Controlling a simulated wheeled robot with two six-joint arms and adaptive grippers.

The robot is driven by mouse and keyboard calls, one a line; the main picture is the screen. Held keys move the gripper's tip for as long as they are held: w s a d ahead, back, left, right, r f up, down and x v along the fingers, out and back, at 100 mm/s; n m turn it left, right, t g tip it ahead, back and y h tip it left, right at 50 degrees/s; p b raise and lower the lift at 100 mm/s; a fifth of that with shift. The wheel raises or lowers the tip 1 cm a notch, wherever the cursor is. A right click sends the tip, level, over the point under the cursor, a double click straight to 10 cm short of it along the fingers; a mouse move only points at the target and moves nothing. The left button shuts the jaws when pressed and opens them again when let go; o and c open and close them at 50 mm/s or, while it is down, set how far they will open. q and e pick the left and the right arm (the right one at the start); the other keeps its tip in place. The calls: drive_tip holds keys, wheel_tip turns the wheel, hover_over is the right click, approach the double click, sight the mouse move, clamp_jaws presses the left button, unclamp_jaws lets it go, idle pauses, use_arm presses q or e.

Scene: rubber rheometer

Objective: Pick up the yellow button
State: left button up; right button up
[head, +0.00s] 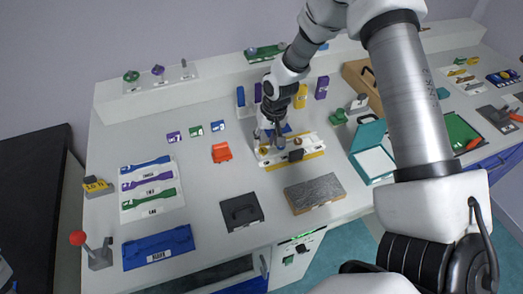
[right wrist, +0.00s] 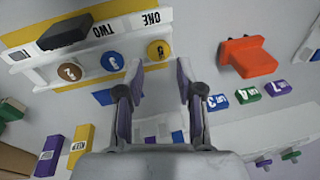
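The yellow button (right wrist: 158,50) is a round numbered disc at the end of a row on a white panel (right wrist: 40,80). Beside it sit a blue button (right wrist: 112,61) and a brown button (right wrist: 69,71). My right gripper (right wrist: 158,75) is open and empty. Its fingertips point toward the yellow button, just short of it in the wrist picture; I cannot tell the height gap. My left gripper is not in view.
An orange block (right wrist: 247,57) lies beside the panel's yellow-button end. Small labelled blocks in green, blue and purple (right wrist: 248,94) lie nearby. A grey rough block (head: 314,193) and a teal-framed box (head: 373,160) stand near the panel. The table's front left is partly clear.

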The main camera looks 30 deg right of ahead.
sight(263, 151)
wheel_tip(263, 151, down, 3)
drive_tip(key=shift+s+a+f, duration=0.1)
drive_tip(key=shift+a+f, duration=0.05)
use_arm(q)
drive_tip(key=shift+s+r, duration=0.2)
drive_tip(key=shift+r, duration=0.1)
use_arm(e)
drive_tip(key=shift+f, duration=0.15)
drive_tip(key=shift+w, duration=0.2)
drive_tip(key=c, duration=0.5)
drive_tip(key=shift+s, duration=0.1)
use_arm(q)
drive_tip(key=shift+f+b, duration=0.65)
use_arm(e)
wheel_tip(263, 151, up, 10)
